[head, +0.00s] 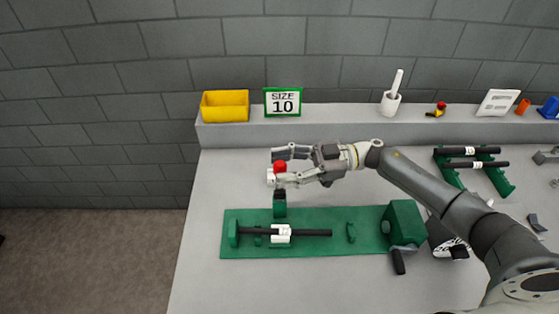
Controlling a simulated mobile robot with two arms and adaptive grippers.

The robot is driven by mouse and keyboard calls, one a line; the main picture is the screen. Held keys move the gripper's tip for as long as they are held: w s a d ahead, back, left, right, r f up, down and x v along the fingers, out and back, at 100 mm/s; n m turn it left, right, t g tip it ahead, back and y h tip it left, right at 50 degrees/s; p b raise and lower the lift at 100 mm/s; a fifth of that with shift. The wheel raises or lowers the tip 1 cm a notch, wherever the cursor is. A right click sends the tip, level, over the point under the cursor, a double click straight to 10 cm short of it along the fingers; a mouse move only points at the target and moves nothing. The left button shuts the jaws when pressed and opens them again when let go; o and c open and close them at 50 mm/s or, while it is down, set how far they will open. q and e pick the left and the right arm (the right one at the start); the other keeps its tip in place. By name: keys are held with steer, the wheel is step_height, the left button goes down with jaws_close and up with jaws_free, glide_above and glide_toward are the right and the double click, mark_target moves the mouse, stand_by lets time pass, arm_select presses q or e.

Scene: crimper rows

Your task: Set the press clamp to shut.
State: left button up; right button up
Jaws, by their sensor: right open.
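The green press base (345,248) lies on the grey bench. A short green and black post (280,207) stands at its back edge. Above the post is a red knob (280,167), which I take to be the press clamp's handle; the part between them is partly hidden by my gripper. My right gripper (277,168) comes in from the right and is open, with its fingers on either side of the red knob. I cannot tell if they touch it. A black rod (312,233) with a white fitting (281,234) lies along the base. My left gripper is out of view.
A green block (403,221) with a black handle (398,262) is at the base's right end. A green rack (497,178) holds black rods at right.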

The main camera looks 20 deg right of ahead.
steer(key=shift+a, duration=0.6)
steer(key=shift+w, duration=0.1)
jaws_close()
